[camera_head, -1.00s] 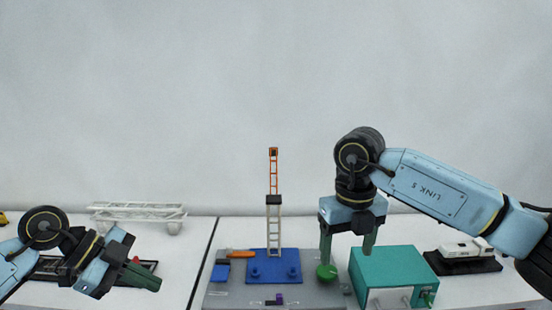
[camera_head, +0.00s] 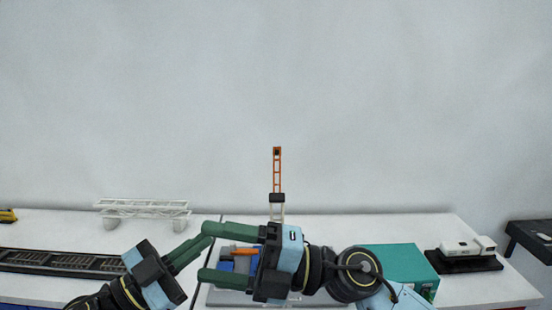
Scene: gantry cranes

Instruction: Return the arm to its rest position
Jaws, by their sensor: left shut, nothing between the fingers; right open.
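My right arm reaches in low from the right, and its gripper (camera_head: 204,254) points left over the middle of the table. Its two green fingers are spread apart with nothing between them. My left gripper (camera_head: 205,242) rises from the lower left and points up and right. Its green fingers are together and empty, and their tips appear close to the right gripper's upper finger; I cannot tell whether they touch. The orange and white crane tower (camera_head: 277,170) stands upright behind my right gripper. Its lower part and most of the blue base are hidden.
A white gantry frame (camera_head: 143,208) stands at the back left, behind a dark track (camera_head: 60,262). A teal box (camera_head: 402,266) sits right of my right wrist. A white model on a black base (camera_head: 464,262) is farther right. A dark table (camera_head: 530,240) stands at the far right.

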